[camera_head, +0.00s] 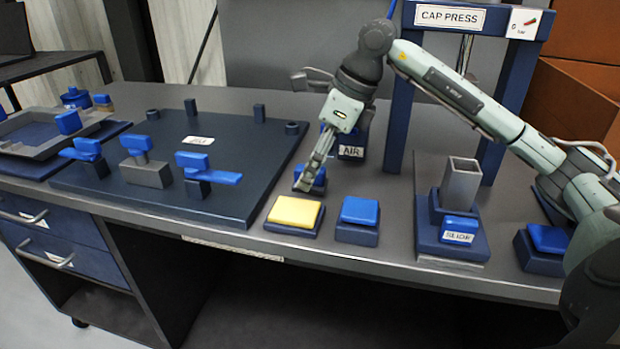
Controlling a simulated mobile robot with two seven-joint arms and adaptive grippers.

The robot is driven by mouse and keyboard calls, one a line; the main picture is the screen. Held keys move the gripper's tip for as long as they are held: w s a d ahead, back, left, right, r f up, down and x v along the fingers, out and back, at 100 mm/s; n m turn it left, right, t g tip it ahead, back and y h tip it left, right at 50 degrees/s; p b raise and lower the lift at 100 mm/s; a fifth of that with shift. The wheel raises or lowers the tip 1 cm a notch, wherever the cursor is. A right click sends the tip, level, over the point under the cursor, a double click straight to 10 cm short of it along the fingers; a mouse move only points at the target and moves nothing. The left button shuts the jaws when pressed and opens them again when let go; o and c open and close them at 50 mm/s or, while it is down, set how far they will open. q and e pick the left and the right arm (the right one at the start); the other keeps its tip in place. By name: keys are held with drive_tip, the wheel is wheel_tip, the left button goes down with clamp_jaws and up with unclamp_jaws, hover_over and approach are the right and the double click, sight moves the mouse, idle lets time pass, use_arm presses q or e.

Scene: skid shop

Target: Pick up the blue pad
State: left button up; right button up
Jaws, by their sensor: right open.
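A blue pad (360,211) sits on a dark square block near the front edge of the bench, just right of a yellow pad (295,211) on a similar block. Another blue piece (317,181) is partly hidden behind the fingers of my right gripper (308,180). The right gripper points down, behind the yellow pad and to the left of the nearer blue pad. It is open, and I see nothing held in it. Whether its tips touch the piece behind them I cannot tell. My left gripper is out of view.
A dark blue cap press (400,110) stands behind on the right. A blue-labelled block with a grey square tube (461,185) and another blue-topped block (548,239) lie right. A dark fixture plate (225,205) with blue-handled clamps fills the left.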

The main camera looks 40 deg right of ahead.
drive_tip(key=shift+x, duration=0.8)
drive_tip(key=shift+r, duration=0.1)
drive_tip(key=shift+c, duration=0.6)
drive_tip(key=c, duration=1.1)
drive_tip(key=shift+r, duration=0.1)
